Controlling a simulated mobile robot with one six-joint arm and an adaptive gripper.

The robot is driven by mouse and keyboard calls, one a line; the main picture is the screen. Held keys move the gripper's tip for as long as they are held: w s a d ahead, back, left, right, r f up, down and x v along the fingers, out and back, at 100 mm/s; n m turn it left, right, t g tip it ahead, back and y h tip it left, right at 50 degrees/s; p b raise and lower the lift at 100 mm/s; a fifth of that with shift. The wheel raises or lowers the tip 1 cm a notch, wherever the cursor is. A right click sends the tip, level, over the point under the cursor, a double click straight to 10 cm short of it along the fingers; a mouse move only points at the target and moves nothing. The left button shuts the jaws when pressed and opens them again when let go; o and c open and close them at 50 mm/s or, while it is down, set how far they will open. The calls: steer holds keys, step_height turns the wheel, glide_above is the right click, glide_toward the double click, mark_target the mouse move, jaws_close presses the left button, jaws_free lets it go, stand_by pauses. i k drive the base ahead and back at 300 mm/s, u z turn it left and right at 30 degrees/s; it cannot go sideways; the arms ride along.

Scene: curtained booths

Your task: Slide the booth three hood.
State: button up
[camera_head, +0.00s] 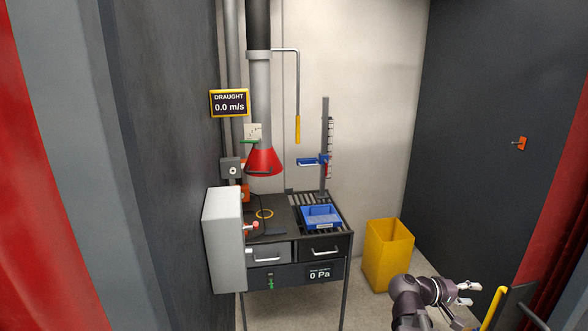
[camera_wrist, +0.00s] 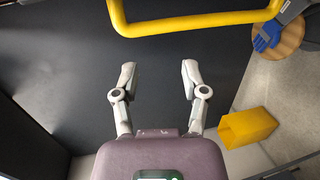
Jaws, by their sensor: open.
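A red cone-shaped hood (camera_head: 263,161) hangs at the lower end of a grey vertical duct (camera_head: 260,95), above the left part of the dark workbench. A dark bar handle crosses its lower front. No booth number is readable. My gripper (camera_head: 467,294) is at the lower right in the head view, well to the right of the bench and far from the hood. In the wrist view my gripper (camera_wrist: 157,70) has its two fingers spread, with nothing between them. The hood is not in the wrist view.
A yellow bin (camera_head: 389,254) stands between the bench (camera_head: 346,238) and my arm. A grey box (camera_head: 223,240) juts at the bench's left. A yellow bar (camera_wrist: 195,24) crosses above my fingers in the wrist view. A "DRAUGHT 0.0 m/s" sign (camera_head: 230,103) hangs beside the duct.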

mark_target(263, 160)
steer(key=i, duration=2.75)
steer(key=z, duration=2.25)
steer(key=i, duration=0.25)
steer(key=u, duration=0.7)
